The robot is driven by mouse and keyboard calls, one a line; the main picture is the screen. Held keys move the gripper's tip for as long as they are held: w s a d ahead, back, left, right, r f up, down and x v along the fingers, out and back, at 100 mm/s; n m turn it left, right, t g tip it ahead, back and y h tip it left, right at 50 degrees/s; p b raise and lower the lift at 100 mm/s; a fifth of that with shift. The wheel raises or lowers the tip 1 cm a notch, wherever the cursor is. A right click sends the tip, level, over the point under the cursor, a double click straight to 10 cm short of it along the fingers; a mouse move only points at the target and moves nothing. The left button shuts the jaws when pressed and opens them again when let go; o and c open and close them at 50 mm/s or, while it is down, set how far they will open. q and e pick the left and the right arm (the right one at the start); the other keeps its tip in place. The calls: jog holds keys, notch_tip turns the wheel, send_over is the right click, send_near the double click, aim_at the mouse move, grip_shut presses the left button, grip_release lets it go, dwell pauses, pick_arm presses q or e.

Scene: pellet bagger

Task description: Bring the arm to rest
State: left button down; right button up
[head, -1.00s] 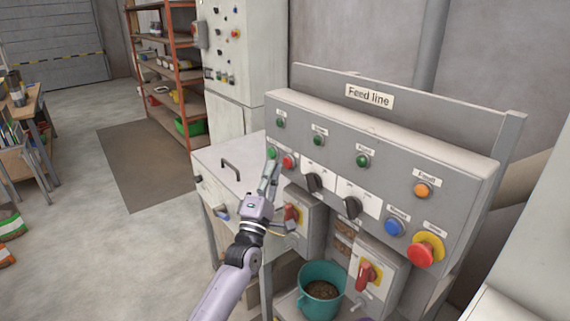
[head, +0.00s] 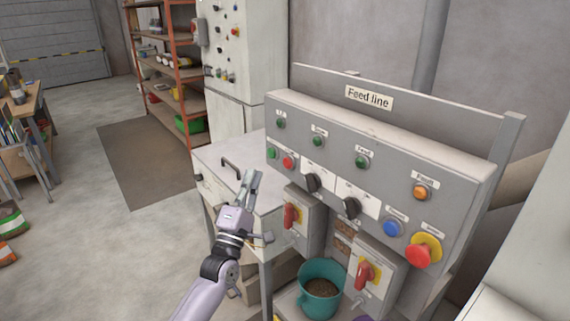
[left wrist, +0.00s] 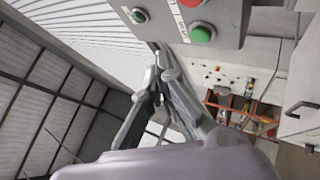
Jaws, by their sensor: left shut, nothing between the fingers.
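My left gripper (head: 250,178) is shut and empty, pointing up in front of the Feed line panel (head: 385,165), to the left of its buttons and apart from them. In the left wrist view its fingers (left wrist: 160,75) come together at the tips with nothing between them. A red button (left wrist: 190,3) and a green button (left wrist: 203,33) on a grey box show beyond the fingertips there. In the head view a green button (head: 271,153) and a red button (head: 288,161) sit at the panel's left end. My right gripper is not in view.
Below the panel are two red rotary switches (head: 289,215) on grey boxes and a teal bucket (head: 320,289) of pellets. A light cabinet (head: 213,168) with a handle stands behind my gripper. An orange shelf rack (head: 175,70) is at the back.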

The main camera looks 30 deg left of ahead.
pick_arm(q)
jog(key=d+f+m+g+h, duration=0.1)
jog(key=d+f+m+g, duration=0.2)
jog(key=f, duration=1)
jog(key=d+f+m+g+h, duration=0.1)
jog(key=f+m+g+h, duration=0.2)
jog(key=f, duration=0.9)
jog(key=s+d+f+m+g, duration=0.25)
jog(key=s+f+m, duration=0.2)
jog(key=f, duration=0.65)
jog(key=s+d+f+m+g, duration=0.25)
jog(key=s+f, duration=0.35)
jog(key=f, duration=0.6)
jog(key=s+d+f+m+g+h, duration=0.1)
jog(key=s+d+f+m+g, duration=0.15)
jog(key=s+f, duration=0.65)
jog(key=s+d+f+m+g, duration=0.2)
jog(key=s+f+m+g, duration=0.2)
jog(key=s+f, duration=0.45)
jog(key=s+d+f+m+g, duration=0.1)
jog(key=s+f+m+g, duration=0.1)
jog(key=s, duration=0.9)
jog(key=s+d+f+m+g, duration=0.1)
jog(key=s+f+m+g, duration=0.1)
jog(key=s, duration=0.9)
jog(key=shift+d+f+m+g, duration=0.15)
jog(key=shift+f+m+g, duration=0.25)
jog(key=shift+g, duration=0.25)
